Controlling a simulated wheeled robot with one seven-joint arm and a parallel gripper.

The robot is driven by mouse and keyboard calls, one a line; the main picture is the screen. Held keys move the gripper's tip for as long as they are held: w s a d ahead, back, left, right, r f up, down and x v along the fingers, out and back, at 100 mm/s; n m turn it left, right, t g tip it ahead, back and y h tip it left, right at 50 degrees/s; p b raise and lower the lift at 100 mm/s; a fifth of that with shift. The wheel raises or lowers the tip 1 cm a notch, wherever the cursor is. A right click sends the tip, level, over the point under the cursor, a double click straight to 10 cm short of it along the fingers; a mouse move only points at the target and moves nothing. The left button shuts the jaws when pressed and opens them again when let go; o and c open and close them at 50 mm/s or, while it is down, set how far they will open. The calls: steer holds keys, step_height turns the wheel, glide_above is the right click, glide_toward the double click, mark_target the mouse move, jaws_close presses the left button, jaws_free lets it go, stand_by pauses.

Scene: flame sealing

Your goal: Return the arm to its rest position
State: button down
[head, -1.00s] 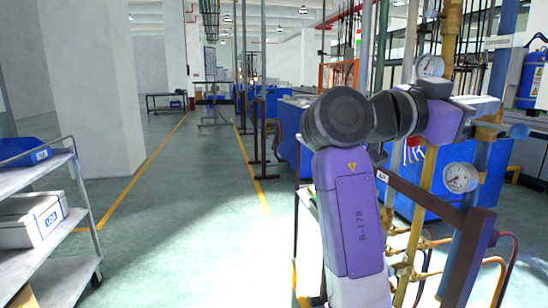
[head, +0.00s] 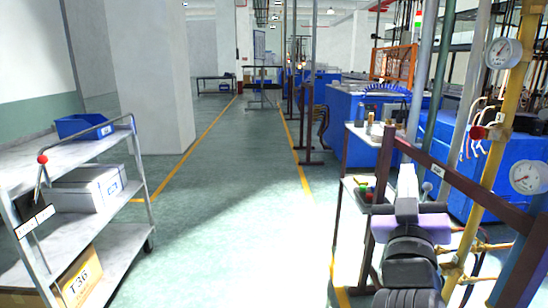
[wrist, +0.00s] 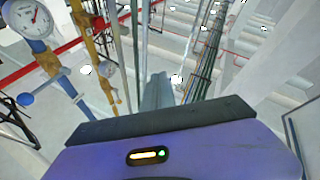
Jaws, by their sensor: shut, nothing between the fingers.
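My gripper (head: 407,176) shows at the lower right of the head view, with its pale grey fingers together and pointing up and away. Behind the fingers are a dark band and the purple wrist body. In the wrist view my gripper (wrist: 158,85) also shows as a closed grey shape past the dark band, with nothing held. My arm is low and folded in front of the head camera, and most of its links are out of the picture.
A brown metal frame (head: 440,178) and a yellow pipe (head: 493,130) with a gauge (head: 503,53) stand close right of my gripper. A small table (head: 362,133) is just behind. A shelf cart (head: 75,240) stands left. The middle floor is free.

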steer(key=s+a+f+n+y, duration=0.2)
steer(key=s+a+f+y, duration=0.15)
steer(key=s+f, duration=0.45)
steer(key=s+a+f+n+y, duration=0.2)
steer(key=s+f+y, duration=0.3)
steer(key=f, duration=0.5)
steer(key=s+f+m+g, duration=0.15)
steer(key=s+f, duration=0.25)
steer(key=s, duration=0.7)
steer(key=s+f+m+g, duration=0.1)
steer(key=s+f+g, duration=0.3)
steer(key=s, duration=0.7)
steer(key=s+f+m+g, duration=0.1)
steer(key=s+f, duration=0.4)
steer(key=s, duration=0.6)
step_height(320, 180, up, 13)
steer(key=p, duration=1.3)
steer(key=shift+w+d, duration=0.15)
steer(key=shift+d, duration=0.2)
steer(key=shift+h, duration=0.25)
